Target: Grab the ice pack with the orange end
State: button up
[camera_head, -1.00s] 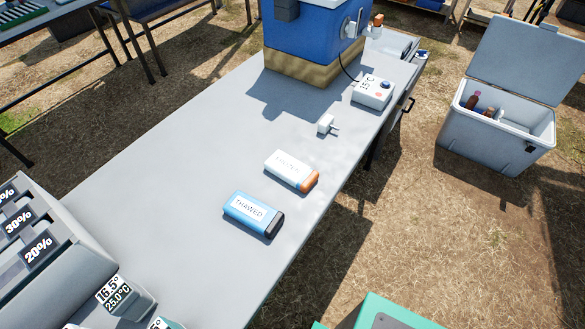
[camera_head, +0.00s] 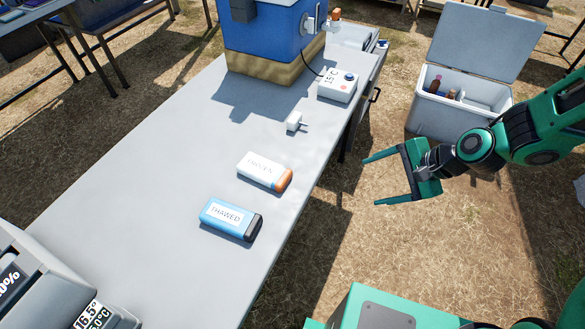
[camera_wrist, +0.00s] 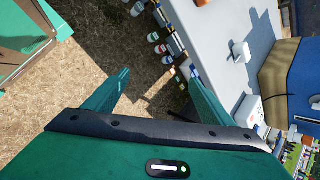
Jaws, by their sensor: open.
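The ice pack with the orange end (camera_head: 262,171) is white with faint lettering and lies on the grey table near its right edge. Its orange end points right. A blue ice pack with a black end (camera_head: 230,219), labelled THAWED, lies just in front of it. My gripper (camera_head: 370,180) is open and empty, off the table's right side and to the right of the white pack.
A white plug (camera_head: 293,121) and a small box with a dial (camera_head: 337,86) lie farther back on the table (camera_head: 150,165). A blue cooler (camera_head: 262,40) stands at the back. An open white cooler (camera_head: 445,116) stands on the ground behind my arm.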

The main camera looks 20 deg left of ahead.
jog(key=s+a+f+m+y, duration=0.1)
jog(key=s+a+m+y, duration=0.25)
jog(key=a, duration=0.95)
jog(key=m+y, duration=0.3)
jog(key=m, duration=0.4)
send_near(267, 169)
jog(key=shift+s+f+n, duration=0.15)
jog(key=shift+s+n, duration=0.1)
jog(key=shift+a, duration=0.45)
jog(key=x, duration=1)
jog(key=shift+w+f, duration=0.1)
jog(key=shift+w, duration=0.2)
jog(key=c, duration=1.4)
